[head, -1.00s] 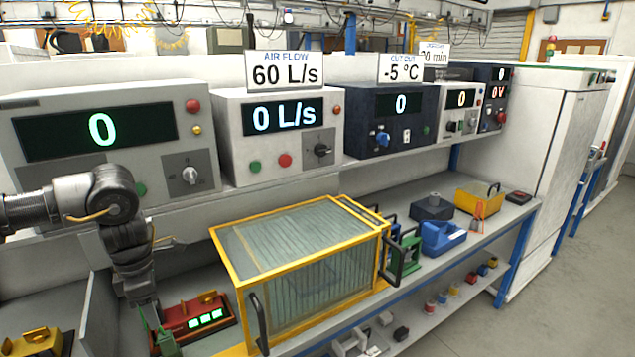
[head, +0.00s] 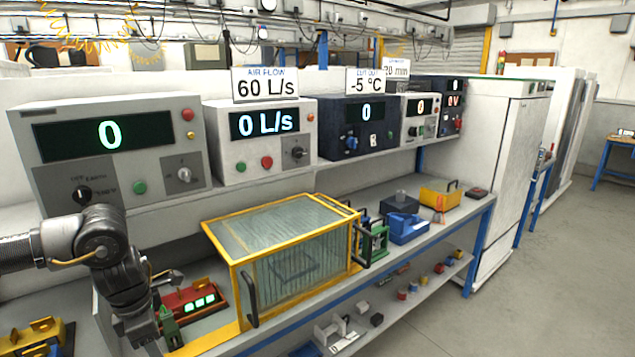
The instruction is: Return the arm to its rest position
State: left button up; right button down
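My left arm (head: 90,245) comes in from the left and bends down over the bench in front of the grey instruments. Its gripper end (head: 150,335) hangs low at the bottom left, beside a red device (head: 192,296) with lit green displays and a small green part (head: 170,327). The fingers are too dark and cut off by the frame edge to tell open from shut, or whether they touch the green part. My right arm and gripper are not in view.
A yellow-framed glass box (head: 290,245) stands on the bench right of my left arm. Instruments showing 0 and 0 L/s (head: 262,135) line the shelf behind. A blue device (head: 407,228) and a yellow bin (head: 440,195) stand further right. The floor at right is clear.

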pick_arm(q)
jog(key=s+d+f+n+t+h, duration=0.1)
jog(key=s+d+f+h, duration=0.2)
jog(key=d, duration=0.8)
jog(key=d+f+n+t+h, duration=0.1)
jog(key=d+f+h, duration=0.1)
jog(key=d+f, duration=0.65)
jog(key=s+d+r+n+t+h, duration=0.2)
jog(key=s+d+r+n, duration=0.1)
jog(key=d+n, duration=0.4)
jog(key=s+d+r+n+t+h, duration=0.2)
jog(key=d+n+t, duration=0.1)
jog(key=d+n, duration=0.5)
jog(key=s+a+f+n+g+y, duration=0.2)
jog(key=s+a+f+n+y, duration=0.4)
jog(key=s+a+n, duration=0.55)
jog(key=s+a+f+n+g+y, duration=0.25)
jog(key=s+a+f+n, duration=0.5)
jog(key=a+n, duration=0.7)
notch_tip(320, 180, down, 25)
jog(key=s+n, duration=0.2)
jog(key=s, duration=0.1)
jog(key=s+a+f+g+y, duration=0.1)
jog(key=s+a+f+g, duration=0.1)
jog(key=s+f, duration=1.4)
jog(key=shift+f+m, duration=0.3)
